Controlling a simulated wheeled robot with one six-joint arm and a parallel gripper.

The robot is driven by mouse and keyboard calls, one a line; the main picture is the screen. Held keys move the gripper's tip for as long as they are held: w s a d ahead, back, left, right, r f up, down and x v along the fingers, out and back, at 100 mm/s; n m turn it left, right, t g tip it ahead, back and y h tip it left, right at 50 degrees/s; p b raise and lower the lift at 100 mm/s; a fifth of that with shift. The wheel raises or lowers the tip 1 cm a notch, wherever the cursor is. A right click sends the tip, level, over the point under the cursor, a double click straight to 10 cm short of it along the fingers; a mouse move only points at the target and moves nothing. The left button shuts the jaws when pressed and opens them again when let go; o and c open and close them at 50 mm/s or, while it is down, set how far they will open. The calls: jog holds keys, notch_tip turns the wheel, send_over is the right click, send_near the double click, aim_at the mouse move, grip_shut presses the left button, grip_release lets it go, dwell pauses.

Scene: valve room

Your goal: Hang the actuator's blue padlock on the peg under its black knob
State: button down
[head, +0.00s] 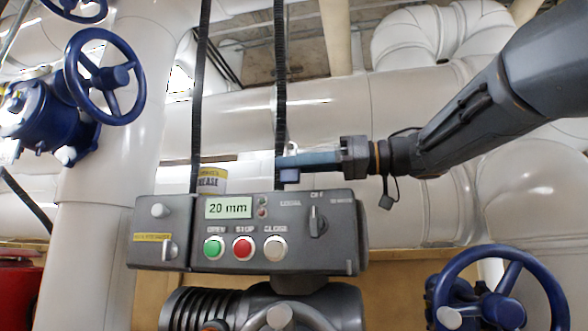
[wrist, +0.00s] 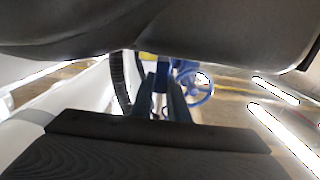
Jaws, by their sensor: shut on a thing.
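The actuator's grey control box (head: 340,252) stands in the middle of the head view. Its black knob (head: 317,222) is at the right of the front face; I cannot make out a peg under it. My gripper (head: 284,162) reaches in from the right, above the box's top edge. It is shut on the blue padlock (head: 289,176), whose body hangs below the fingertips and whose pale shackle shows above them. The padlock is above and a little left of the knob, apart from it. In the wrist view my fingers (wrist: 163,98) show small and dark; the padlock is not clear there.
The box face has a 20 mm display (head: 228,208) and green, red and white buttons. Blue handwheels stand at upper left (head: 131,90) and lower right (head: 535,275). Black straps hang behind the box among large white pipes.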

jog(key=shift+d+f+p, duration=0.15)
jog(key=shift+f+p, duration=0.2)
jog(key=shift+p, duration=0.1)
jog(key=shift+f, duration=0.5)
jog(key=shift+f, duration=0.15)
jog(key=c, duration=1.7)
grip_release()
jog(key=shift+f, duration=0.1)
jog(key=d+b, duration=0.1)
jog(key=d, duration=0.1)
jog(key=s+d+b, duration=0.1)
jog(key=d, duration=0.2)
jog(key=d+b, duration=0.1)
jog(key=d, duration=0.1)
jog(key=shift+s+d, duration=0.15)
jog(key=shift+d, duration=0.25)
jog(key=shift+s, duration=0.1)
